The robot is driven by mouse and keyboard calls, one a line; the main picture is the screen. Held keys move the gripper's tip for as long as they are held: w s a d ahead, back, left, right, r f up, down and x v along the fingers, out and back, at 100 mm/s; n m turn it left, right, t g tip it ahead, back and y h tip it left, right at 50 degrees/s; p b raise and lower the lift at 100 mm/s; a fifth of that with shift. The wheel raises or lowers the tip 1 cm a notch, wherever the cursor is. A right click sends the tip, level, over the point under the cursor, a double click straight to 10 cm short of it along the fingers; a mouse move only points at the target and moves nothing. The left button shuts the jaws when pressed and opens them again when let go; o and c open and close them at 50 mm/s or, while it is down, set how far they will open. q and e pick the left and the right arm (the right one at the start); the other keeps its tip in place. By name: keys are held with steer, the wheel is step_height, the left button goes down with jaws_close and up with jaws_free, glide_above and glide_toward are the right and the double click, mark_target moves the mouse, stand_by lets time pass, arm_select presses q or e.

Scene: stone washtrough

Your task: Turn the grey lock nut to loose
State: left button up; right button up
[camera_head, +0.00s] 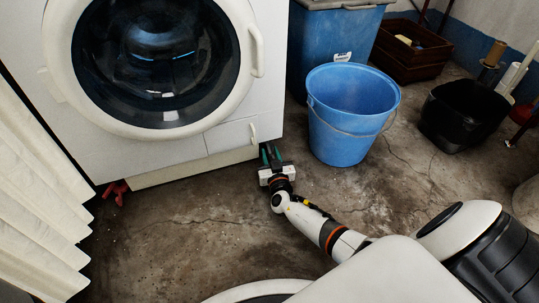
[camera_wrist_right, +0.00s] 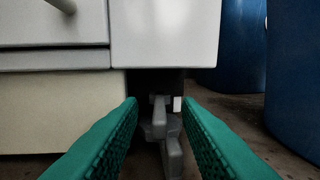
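A grey part with a lever-like tab (camera_wrist_right: 167,140), which looks like the grey lock nut, sits low under the front corner of the white washing machine (camera_head: 225,135). It shows between my fingertips in the right wrist view, and I cannot tell how far it is turned. In the head view it is hidden. My right gripper (camera_head: 270,153) is low over the floor at the machine's lower right corner. Its green fingers (camera_wrist_right: 161,103) are apart, one on each side of the grey part, with no visible grip on it. My left gripper is not in view.
A blue bucket (camera_head: 340,140) stands right of my right gripper, with a blue bin (camera_head: 325,45) behind it. A black tub (camera_head: 465,115) and brown crate (camera_head: 410,55) are farther right. A red part (camera_head: 117,190) is under the machine's left corner. White curtain (camera_head: 35,190) hangs left.

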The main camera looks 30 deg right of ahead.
steer(key=shift+x, duration=0.95)
steer(key=shift+c, duration=0.2)
jaws_close()
